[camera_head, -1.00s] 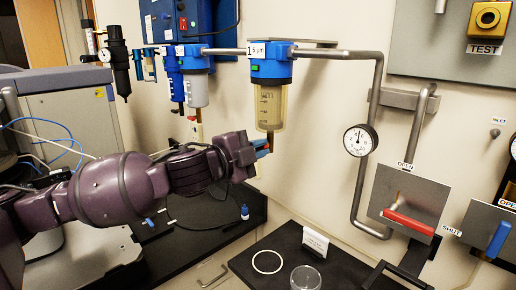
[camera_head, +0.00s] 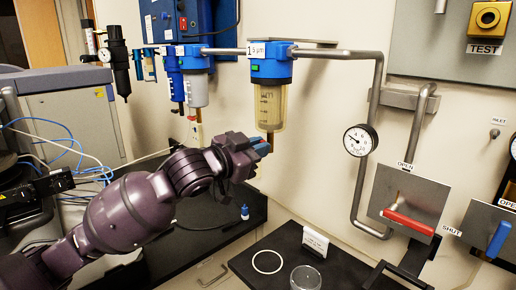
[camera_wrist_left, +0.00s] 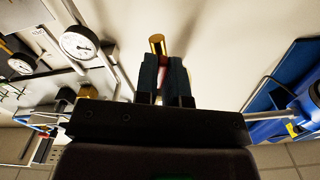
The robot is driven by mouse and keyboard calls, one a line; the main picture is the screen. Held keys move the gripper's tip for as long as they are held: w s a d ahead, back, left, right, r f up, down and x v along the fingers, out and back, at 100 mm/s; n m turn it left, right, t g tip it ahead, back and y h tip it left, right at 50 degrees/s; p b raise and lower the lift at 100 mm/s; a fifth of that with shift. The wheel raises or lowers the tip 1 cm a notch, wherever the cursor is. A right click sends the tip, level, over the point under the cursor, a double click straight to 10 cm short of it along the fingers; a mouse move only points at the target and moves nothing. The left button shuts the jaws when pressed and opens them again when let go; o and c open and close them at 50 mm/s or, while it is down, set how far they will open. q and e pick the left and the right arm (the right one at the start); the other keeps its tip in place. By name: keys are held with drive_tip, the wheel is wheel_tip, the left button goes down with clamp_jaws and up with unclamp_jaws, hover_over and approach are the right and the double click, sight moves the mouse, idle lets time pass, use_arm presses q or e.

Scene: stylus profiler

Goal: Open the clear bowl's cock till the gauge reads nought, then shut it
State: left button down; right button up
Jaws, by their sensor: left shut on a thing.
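The clear bowl (camera_head: 270,106) hangs under a blue filter head marked 1 on the wall pipe. Its brass cock (camera_head: 270,137) points down from the bowl's bottom. My left gripper (camera_head: 264,149) is at the cock's lower end and shut on it. In the left wrist view the brass end (camera_wrist_left: 157,44) stands just beyond the fingers (camera_wrist_left: 162,78), with something reddish between them. The fingers hide most of the gripped part. The round white gauge (camera_head: 360,140) is on the pipe to the right; its needle points to the upper left, but its exact reading is too small to tell.
A second filter bowl (camera_head: 195,91) hangs further left. A red-handled lever plate (camera_head: 409,201) and a blue handle (camera_head: 497,239) are at the right. A black bench tray (camera_head: 345,271) below holds a white ring (camera_head: 267,262) and a glass dish (camera_head: 305,279).

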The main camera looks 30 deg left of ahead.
use_arm(q)
drive_tip(key=shift+n, duration=1.4)
drive_tip(key=c, duration=1.5)
unclamp_jaws()
drive_tip(key=b+v, duration=0.2)
drive_tip(key=v, duration=0.8)
drive_tip(key=shift+s+a, duration=0.15)
drive_tip(key=shift+s, duration=0.2)
